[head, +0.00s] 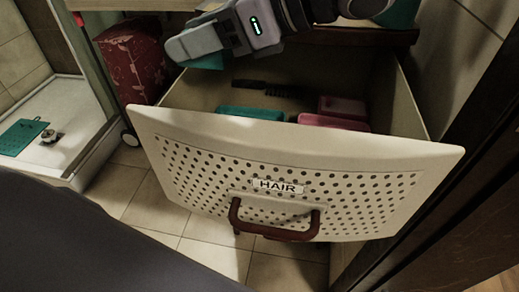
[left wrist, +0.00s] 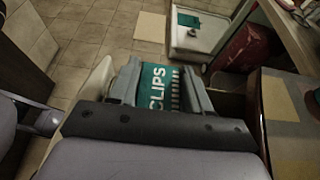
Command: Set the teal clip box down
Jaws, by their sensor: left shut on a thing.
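The teal clip box, lettered CLIPS (left wrist: 155,88), is between the fingers of my left gripper (left wrist: 158,90) in the left wrist view. In the head view my left gripper (head: 188,46) is shut on it, and only a teal edge of the box (head: 208,62) shows beneath the fingers. The gripper is over the back left part of an open cream drawer (head: 290,150) labelled HAIR. How high the box is above the drawer floor I cannot tell. My right gripper is not in view.
The drawer holds a teal item (head: 250,113), pink boxes (head: 343,107) and a dark brush or comb (head: 268,88). A wooden ledge (head: 350,35) runs above its back. A dark red patterned bag (head: 133,60) stands left. A white shower tray (head: 65,115) bears a teal mat (head: 20,137).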

